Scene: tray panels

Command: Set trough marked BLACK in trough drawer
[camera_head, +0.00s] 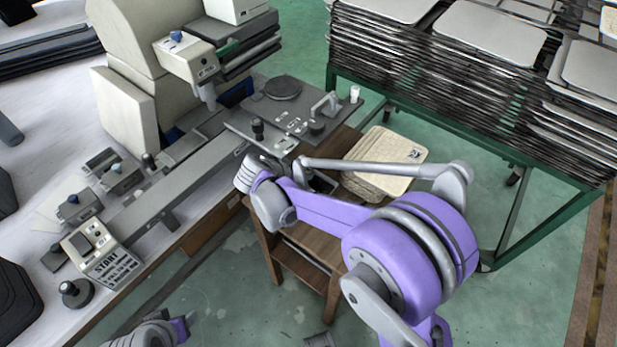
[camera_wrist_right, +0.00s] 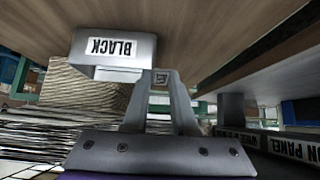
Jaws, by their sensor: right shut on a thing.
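The trough marked BLACK (camera_wrist_right: 115,52) is a small grey block-like piece with a white label, which reads upside down in the right wrist view. My right gripper (camera_wrist_right: 160,85) is shut on it at its right side. In the head view, my right arm reaches to the machine table's edge, and its gripper and the trough are mostly hidden there. I cannot make out the trough drawer for certain; a brown wooden stand (camera_head: 300,262) is below the arm. Part of my left arm shows at the bottom edge of the head view, its fingertips not visible.
A wooden surface (camera_wrist_right: 210,25) fills the top of the wrist view close to the trough. A stack of pale sheets (camera_head: 400,150) lies behind my right arm. A green-framed rack (camera_head: 450,115) of stacked panels stands at the right. A START box (camera_head: 92,245) sits on the bench.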

